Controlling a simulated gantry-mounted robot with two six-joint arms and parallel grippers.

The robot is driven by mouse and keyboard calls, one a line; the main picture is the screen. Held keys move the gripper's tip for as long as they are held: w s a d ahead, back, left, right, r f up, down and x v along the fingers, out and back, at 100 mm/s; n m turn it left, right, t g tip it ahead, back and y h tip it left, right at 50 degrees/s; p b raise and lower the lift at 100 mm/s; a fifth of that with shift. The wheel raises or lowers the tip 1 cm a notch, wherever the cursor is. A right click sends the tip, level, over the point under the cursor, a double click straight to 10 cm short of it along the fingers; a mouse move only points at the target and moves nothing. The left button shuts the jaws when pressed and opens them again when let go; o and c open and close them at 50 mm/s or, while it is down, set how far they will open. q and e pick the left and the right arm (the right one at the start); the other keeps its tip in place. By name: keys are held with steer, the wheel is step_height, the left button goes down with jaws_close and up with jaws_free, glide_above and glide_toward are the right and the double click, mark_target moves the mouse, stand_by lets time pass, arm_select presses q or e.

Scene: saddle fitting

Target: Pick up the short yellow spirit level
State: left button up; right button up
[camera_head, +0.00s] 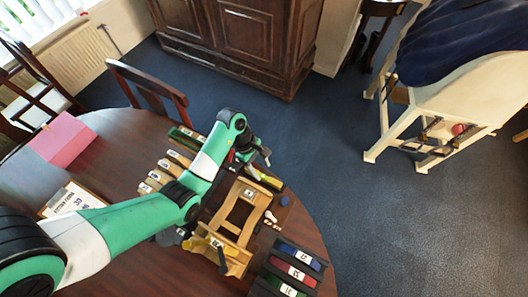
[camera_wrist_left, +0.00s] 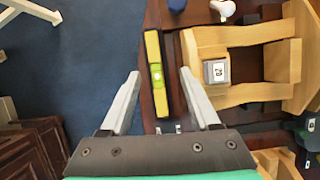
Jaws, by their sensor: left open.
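The short yellow spirit level (camera_head: 269,180) lies near the table's right edge, beside the wooden frame. In the left wrist view the level (camera_wrist_left: 157,88), with its green vial, runs lengthwise between my fingers, closer to the right-hand finger. My left gripper (camera_head: 258,158) is over the level's far end in the head view. In the left wrist view the gripper (camera_wrist_left: 159,73) is open and empty, its fingers on either side of the level; I cannot tell the height gap. My right gripper is not in view.
A dark rack (camera_head: 290,272) holds coloured numbered pieces. A pink box (camera_head: 62,140) and a clipboard (camera_head: 72,200) lie left. Beyond the table edge is blue carpet (camera_head: 350,200).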

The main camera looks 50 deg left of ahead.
mark_target(267, 178)
arm_select(q)
steer(key=shift+n, duration=0.3)
steer(key=x, duration=0.1)
steer(key=b+x, duration=0.1)
steer(key=x, duration=0.2)
steer(key=shift+a+f, duration=0.3)
steer(key=shift+f, duration=0.1)
steer(key=b+x, duration=0.1)
steer(key=x, duration=0.2)
steer(key=b+x, duration=0.1)
steer(key=x, duration=0.1)
steer(key=shift+w+a+f+b, duration=0.15)
steer(key=shift+w+a+b, duration=0.1)
steer(key=shift+a+b, duration=0.1)
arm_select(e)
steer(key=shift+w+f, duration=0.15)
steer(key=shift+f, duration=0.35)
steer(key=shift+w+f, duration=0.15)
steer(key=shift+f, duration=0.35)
arm_select(q)
jaws_close()
